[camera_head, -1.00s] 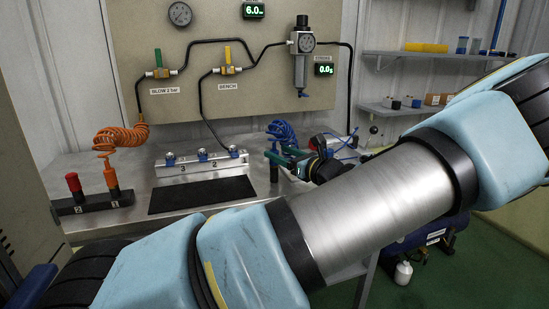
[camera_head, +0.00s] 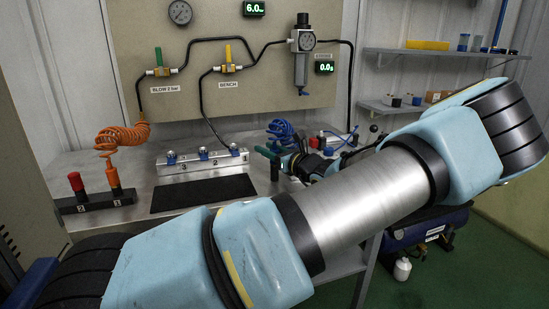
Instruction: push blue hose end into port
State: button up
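The blue coiled hose (camera_head: 281,128) hangs behind my gripper, right of the port block. I cannot make out its free end. The silver port block (camera_head: 205,162) stands on the bench, with numbered ports that have blue collars; port 1 (camera_head: 235,149) is at its right end. My gripper (camera_head: 268,152) has green fingers pointing left, just right of and in front of the block, apart from port 1. The fingers are too small and overlapped to tell whether they are open or hold the hose end.
A dark post (camera_head: 274,172) stands below my fingertips. A valve-like device (camera_head: 335,141) with thin blue tubing sits behind my wrist. A black mat (camera_head: 203,193) lies in front of the block. An orange coil (camera_head: 122,137) and a dark rack (camera_head: 95,204) are at left.

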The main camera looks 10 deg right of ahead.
grip_shut()
dwell(0.3)
